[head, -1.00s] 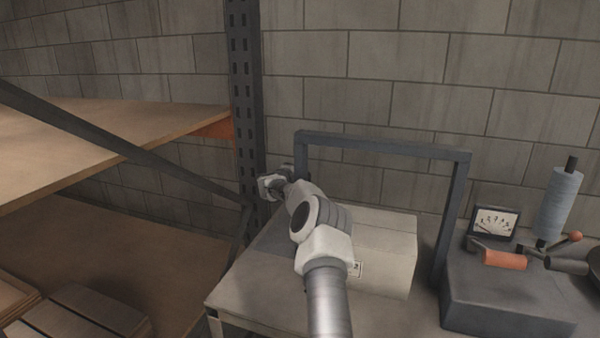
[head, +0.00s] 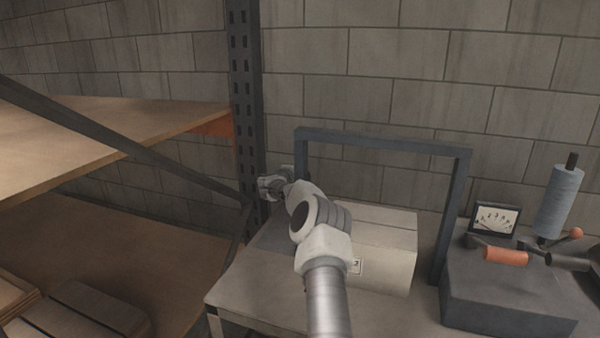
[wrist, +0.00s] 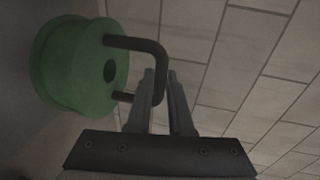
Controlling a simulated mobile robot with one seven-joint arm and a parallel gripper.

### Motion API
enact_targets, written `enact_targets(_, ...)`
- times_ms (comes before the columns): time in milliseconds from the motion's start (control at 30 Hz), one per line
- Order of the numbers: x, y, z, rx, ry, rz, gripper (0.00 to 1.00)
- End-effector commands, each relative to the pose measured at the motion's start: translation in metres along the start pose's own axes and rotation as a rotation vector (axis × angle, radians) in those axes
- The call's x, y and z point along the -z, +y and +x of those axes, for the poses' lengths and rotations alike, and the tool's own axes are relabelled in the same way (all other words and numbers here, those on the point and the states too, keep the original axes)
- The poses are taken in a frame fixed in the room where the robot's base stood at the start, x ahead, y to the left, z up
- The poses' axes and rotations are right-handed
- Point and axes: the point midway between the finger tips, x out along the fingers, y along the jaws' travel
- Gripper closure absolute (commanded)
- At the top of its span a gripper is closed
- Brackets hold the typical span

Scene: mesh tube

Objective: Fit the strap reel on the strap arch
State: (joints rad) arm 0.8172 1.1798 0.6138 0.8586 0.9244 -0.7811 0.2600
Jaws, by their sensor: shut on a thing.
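The strap reel (wrist: 60,72) is a green spool with a dark round hole in its visible face, at the left of the wrist view. A black bent handle (wrist: 143,43) stands out from that face. My gripper (wrist: 159,74) is shut on this handle and holds the reel to one side of the fingers. The strap arch (head: 380,144) is a dark square frame on the bench in the head view. My gripper (head: 274,186) is at its left post, where my arm hides part of the frame. I cannot make out the reel in the head view.
A pale carton (head: 385,255) stands under the arch on the grey bench (head: 245,285). A dark block (head: 510,295) at right has an orange-handled tool (head: 505,256), a meter (head: 494,218) and a blue roll (head: 560,203) around it. A rack upright (head: 243,95) is close to my gripper.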

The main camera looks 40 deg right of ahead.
Motion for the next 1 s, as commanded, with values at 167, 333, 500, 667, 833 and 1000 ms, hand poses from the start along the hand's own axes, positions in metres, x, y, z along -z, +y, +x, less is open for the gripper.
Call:
enact_targets(167,0.0,0.0,0.0,0.003,0.0,0.0,1.0)
enact_targets(333,0.0,0.002,0.001,0.003,0.0,0.0,1.0)
enact_targets(500,0.0,0.004,0.001,0.003,0.0,0.0,1.0)
enact_targets(667,0.0,0.006,0.001,0.003,0.0,0.0,1.0)
enact_targets(833,0.0,0.008,0.002,0.003,0.0,0.0,1.0)
enact_targets(1000,0.0,0.01,0.002,0.003,0.0,0.0,1.0)
